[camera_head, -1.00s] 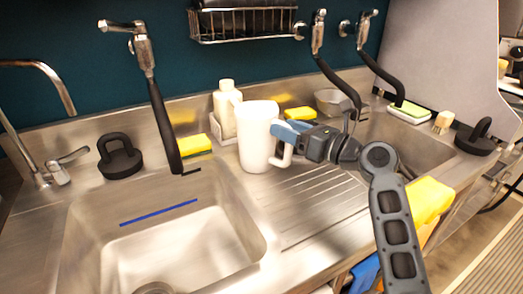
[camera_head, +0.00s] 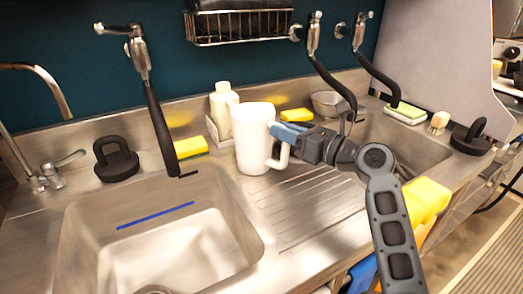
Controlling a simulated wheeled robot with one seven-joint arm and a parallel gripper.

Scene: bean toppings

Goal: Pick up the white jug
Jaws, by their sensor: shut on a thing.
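The white jug (camera_head: 252,140) stands upright at the left end of the ribbed draining area, near the middle of the view. Its handle (camera_head: 283,157) points right. My gripper (camera_head: 283,134) comes in from the right, and its blue fingers are shut at the upper part of the handle, against the jug's right side. The far finger is partly hidden. I cannot tell for certain whether the jug's base touches the steel.
A sink basin (camera_head: 160,235) lies front left, with another basin (camera_head: 415,150) at right. A white bottle (camera_head: 221,112) stands close behind the jug. Yellow sponges (camera_head: 190,148), a metal bowl (camera_head: 327,103) and a black-handled object (camera_head: 115,160) line the back. The draining area is clear.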

